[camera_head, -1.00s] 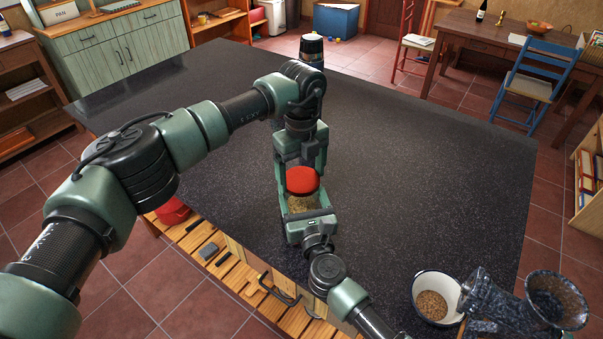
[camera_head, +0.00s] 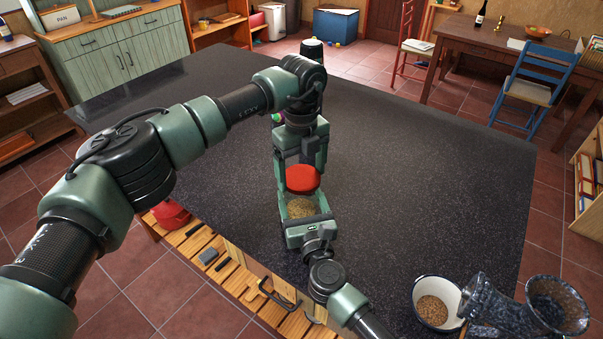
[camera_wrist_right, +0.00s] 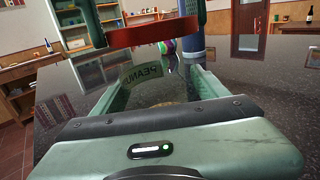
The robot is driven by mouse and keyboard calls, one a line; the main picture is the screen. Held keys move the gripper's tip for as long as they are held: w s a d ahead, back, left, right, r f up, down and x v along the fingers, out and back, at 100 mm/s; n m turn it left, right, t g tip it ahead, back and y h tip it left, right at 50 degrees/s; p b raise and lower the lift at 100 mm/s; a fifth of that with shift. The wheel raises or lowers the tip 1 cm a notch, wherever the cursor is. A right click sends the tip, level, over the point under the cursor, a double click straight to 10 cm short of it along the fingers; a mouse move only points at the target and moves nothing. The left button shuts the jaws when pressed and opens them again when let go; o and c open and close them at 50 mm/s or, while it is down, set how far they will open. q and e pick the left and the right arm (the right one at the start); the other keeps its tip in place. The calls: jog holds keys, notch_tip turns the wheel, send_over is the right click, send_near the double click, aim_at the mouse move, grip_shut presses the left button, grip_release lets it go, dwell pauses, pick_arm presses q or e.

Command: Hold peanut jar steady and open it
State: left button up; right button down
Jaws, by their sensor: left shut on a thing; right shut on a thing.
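The peanut jar (camera_head: 301,208) is clear glass with tan contents, and its open top shows in the head view. My right gripper (camera_head: 305,211) is shut around its sides. In the right wrist view the jar (camera_wrist_right: 148,82) stands between the two fingers, with part of its label readable. The red lid (camera_head: 302,179) is held above the jar by my left gripper (camera_head: 301,171), which points down and is shut on it. In the right wrist view the lid (camera_wrist_right: 152,34) is slightly tilted and apart from the jar, with a gap between them.
The dark table (camera_head: 430,180) is broad and mostly clear. A wooden rack (camera_head: 225,272) runs along the front edge.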

aim_at(302, 177)
pick_arm(q)
jog(key=shift+r, duration=2)
pick_arm(e)
jog(key=shift+d, duration=0.1)
grip_release()
